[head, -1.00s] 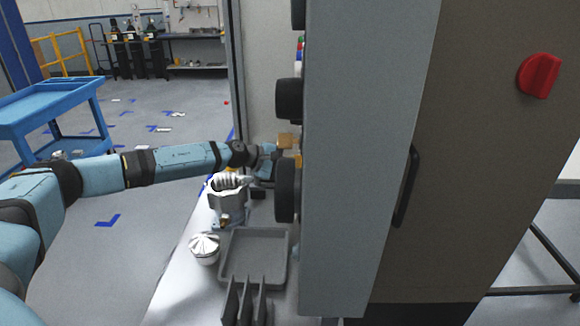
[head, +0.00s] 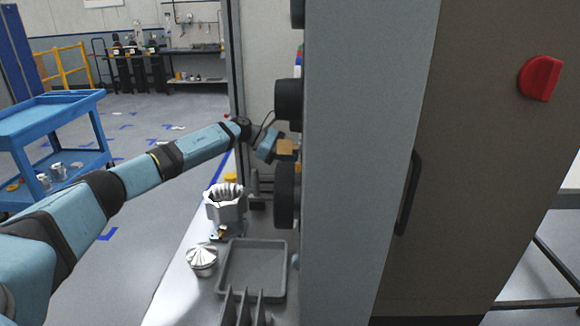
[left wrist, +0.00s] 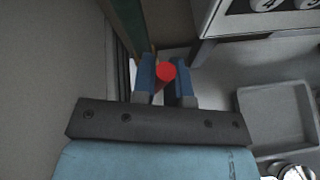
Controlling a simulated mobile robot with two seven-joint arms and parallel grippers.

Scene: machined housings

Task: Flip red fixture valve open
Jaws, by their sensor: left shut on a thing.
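My left gripper (left wrist: 165,85) has its blue fingers closed around a red round-ended piece, the red valve handle (left wrist: 166,71), in the left wrist view. The valve's body below the handle is hidden. In the head view my left gripper (head: 284,147) is beside the tall grey cabinet's edge. Its fingertips and the red handle are hidden there behind the cabinet and its black knobs. My right gripper is in neither view.
A grey tray (head: 240,278), a silver housing (head: 226,207) and a finned silver cap (head: 202,262) stand on the bench below the left arm. The grey cabinet (head: 350,180) blocks the right. A large red knob (head: 540,77) is on its side. A blue cart (head: 50,108) stands left.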

